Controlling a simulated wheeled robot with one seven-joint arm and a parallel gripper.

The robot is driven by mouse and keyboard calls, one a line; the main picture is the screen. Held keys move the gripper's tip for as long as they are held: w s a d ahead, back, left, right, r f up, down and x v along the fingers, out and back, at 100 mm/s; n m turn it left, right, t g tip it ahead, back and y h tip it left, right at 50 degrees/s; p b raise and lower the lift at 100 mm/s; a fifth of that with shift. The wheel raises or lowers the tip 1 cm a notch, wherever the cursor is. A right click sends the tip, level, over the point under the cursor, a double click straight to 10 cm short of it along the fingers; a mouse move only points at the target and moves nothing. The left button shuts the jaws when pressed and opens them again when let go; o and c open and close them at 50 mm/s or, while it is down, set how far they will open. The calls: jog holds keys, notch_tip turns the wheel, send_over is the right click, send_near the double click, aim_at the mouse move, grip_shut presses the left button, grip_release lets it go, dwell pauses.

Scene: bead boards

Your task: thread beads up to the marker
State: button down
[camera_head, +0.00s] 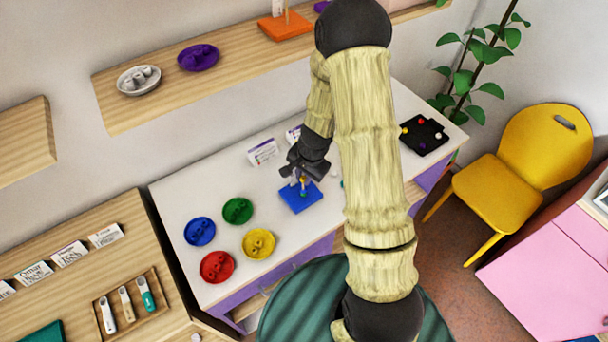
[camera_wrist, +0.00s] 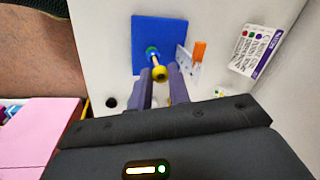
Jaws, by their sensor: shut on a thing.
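The blue bead board (camera_wrist: 145,28) stands on the white table and also shows in the head view (camera_head: 300,201). A rod rises from it, with a green bead (camera_wrist: 151,50) and some blue low on it. An orange marker (camera_wrist: 199,50) stands beside the rod on a pale upright piece. My gripper (camera_wrist: 160,76) is shut on a yellow bead (camera_wrist: 160,73), in line with the rod above the green bead. I cannot tell whether the yellow bead is around the rod or just over its tip. In the head view my gripper (camera_head: 302,174) is directly above the board.
Blue (camera_head: 200,232), green (camera_head: 237,211), yellow (camera_head: 258,244) and red (camera_head: 216,267) dishes of beads stand left of the board. A black tray (camera_head: 424,135) with loose beads is at the table's right end. A printed card (camera_head: 263,151) stands behind the board.

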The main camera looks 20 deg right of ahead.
jog(key=shift+f+b, duration=0.35)
jog(key=shift+f, duration=0.15)
jog(key=c, duration=1.7)
grip_release()
jog(key=shift+s, duration=0.1)
jog(key=o, duration=0.5)
jog(key=shift+c, duration=0.2)
jog(key=shift+r, duration=0.1)
notch_tip(320, 180, up, 17)
jog(key=s+d, duration=0.2)
jog(key=shift+s+p, duration=0.2)
jog(key=shift+p, duration=0.25)
